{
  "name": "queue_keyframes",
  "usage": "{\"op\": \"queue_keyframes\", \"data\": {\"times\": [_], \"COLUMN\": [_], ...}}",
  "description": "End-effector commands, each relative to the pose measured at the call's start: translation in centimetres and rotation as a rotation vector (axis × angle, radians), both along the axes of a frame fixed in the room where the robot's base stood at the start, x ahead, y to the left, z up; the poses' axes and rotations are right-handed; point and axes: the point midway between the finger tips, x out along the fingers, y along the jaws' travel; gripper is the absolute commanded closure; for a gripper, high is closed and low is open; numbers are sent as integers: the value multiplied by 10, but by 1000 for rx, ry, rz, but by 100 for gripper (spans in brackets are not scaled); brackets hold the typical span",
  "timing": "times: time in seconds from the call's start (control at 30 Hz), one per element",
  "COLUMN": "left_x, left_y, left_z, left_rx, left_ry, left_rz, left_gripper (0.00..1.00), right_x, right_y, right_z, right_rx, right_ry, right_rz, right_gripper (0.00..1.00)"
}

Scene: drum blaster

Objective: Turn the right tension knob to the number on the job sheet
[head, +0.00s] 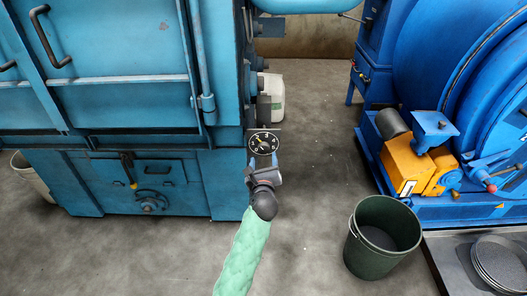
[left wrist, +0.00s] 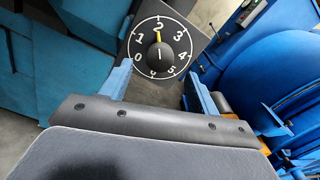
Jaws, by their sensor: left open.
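The tension knob (left wrist: 160,57) is dark and round, at the centre of a black dial (left wrist: 136,38) with white numbers. Its yellow pointer is at the 2 in the left wrist view. The dial also shows in the head view (head: 263,143), at the right edge of the blue machine, but its numbers are too small to read there. My left gripper (head: 262,164) is open just in front of the dial. In the left wrist view its blue fingers (left wrist: 158,72) are spread below and to either side of the knob, apart from it. No job sheet can be made out. My right gripper is out of view.
The large blue machine (head: 120,110) fills the left. Another blue machine (head: 430,60) with an orange unit (head: 405,160) stands at the right. A dark green bin (head: 354,250) stands on the floor between them. A white container (head: 273,97) is behind the dial.

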Motion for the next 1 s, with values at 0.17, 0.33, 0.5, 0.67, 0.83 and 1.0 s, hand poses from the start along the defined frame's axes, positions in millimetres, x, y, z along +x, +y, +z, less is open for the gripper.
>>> {"op": "queue_keyframes", "data": {"times": [0.17,0.33,0.5,0.67,0.83,1.0], "left_x": [28,46,55,56,56,56], "left_y": [0,0,0,0,0,0], "left_z": [1,1,1,0,0,0], "left_rx": [1,2,2,2,2,2], "left_ry": [-1,-1,-1,-1,-1,-1], "left_rz": [0,0,-1,-1,-1,-1], "left_gripper": [39,39,39,39,49,82], "right_x": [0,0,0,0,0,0], "right_y": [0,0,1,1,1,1], "right_z": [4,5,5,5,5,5], "right_rx": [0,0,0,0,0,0], "right_ry": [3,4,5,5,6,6], "right_rz": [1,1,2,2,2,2], "right_gripper": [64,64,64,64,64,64]}}
